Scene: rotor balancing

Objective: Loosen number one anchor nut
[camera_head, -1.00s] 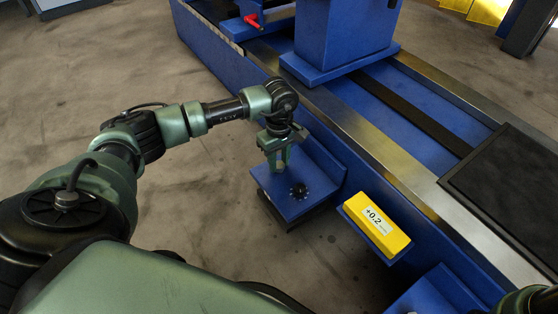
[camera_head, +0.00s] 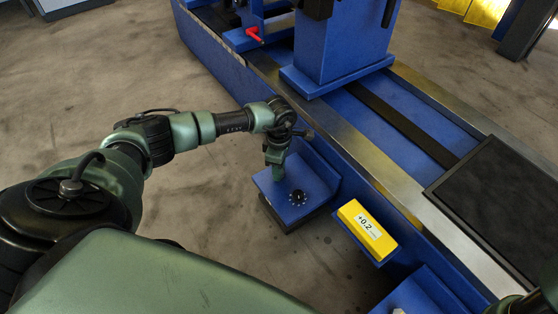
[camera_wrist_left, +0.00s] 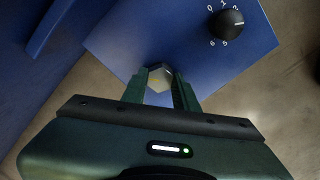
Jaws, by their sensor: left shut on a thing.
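My left gripper (camera_head: 277,172) points down at the blue bracket plate (camera_head: 265,185) beside the machine's side. In the left wrist view its two green fingers (camera_wrist_left: 160,88) are shut on a pale metal anchor nut (camera_wrist_left: 159,80), which sits at the plate between the fingertips. In the head view the gripper hides the nut. A black dial (camera_head: 298,197) with white numbers around it is on the same plate, to the right of the gripper; it also shows at the upper right of the left wrist view (camera_wrist_left: 230,24). My right gripper does not show.
A yellow display (camera_head: 367,230) reading +0.2 is mounted on the machine's side to the right. Another blue bracket (camera_head: 430,290) lies at the lower right. The blue machine bed with its metal rail (camera_head: 335,130) runs behind. The concrete floor at left is clear.

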